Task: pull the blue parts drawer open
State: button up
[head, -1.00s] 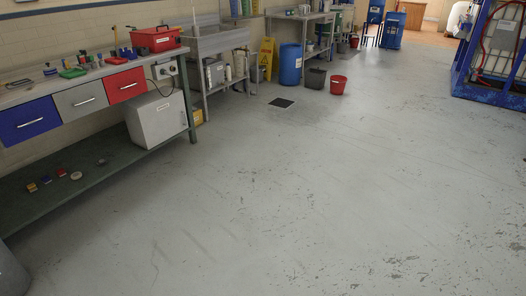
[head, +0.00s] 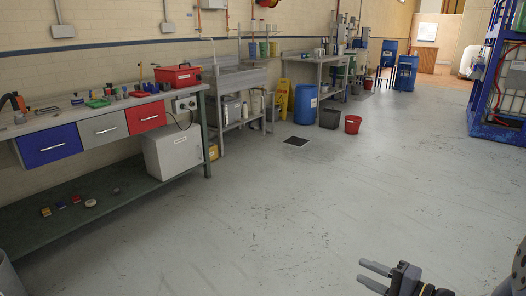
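The blue parts drawer (head: 46,145) is the leftmost of three drawers under the workbench top at the left of the head view. It looks shut, with a pale bar handle (head: 52,147) across its front. My gripper (head: 374,277) is at the bottom right of the view, far from the drawer. Its two grey fingers point left and stand apart with nothing between them.
A grey drawer (head: 102,130) and a red drawer (head: 146,116) sit beside the blue one. The workbench (head: 178,94) has a green lower shelf (head: 120,204) near the floor. A grey bin (head: 8,278) stands at the lower left. The floor before the bench is clear.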

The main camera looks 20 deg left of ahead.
aim_at(45, 146)
jog(key=i+j+u, duration=0.2)
jog(key=j+u, duration=0.25)
jog(key=i+j+u, duration=0.2)
jog(key=u, duration=0.2)
jog(key=i+j+u, duration=0.3)
jog(key=u, duration=0.15)
jog(key=i+j+u, duration=0.15)
jog(key=i, duration=0.4)
jog(key=i+j+u, duration=0.2)
jog(key=i, duration=0.35)
jog(key=i+j+u, duration=0.15)
jog(key=i, duration=0.45)
jog(key=i+j, duration=0.1)
jog(key=i, duration=0.6)
jog(key=i+j, duration=0.1)
jog(key=i, duration=0.65)
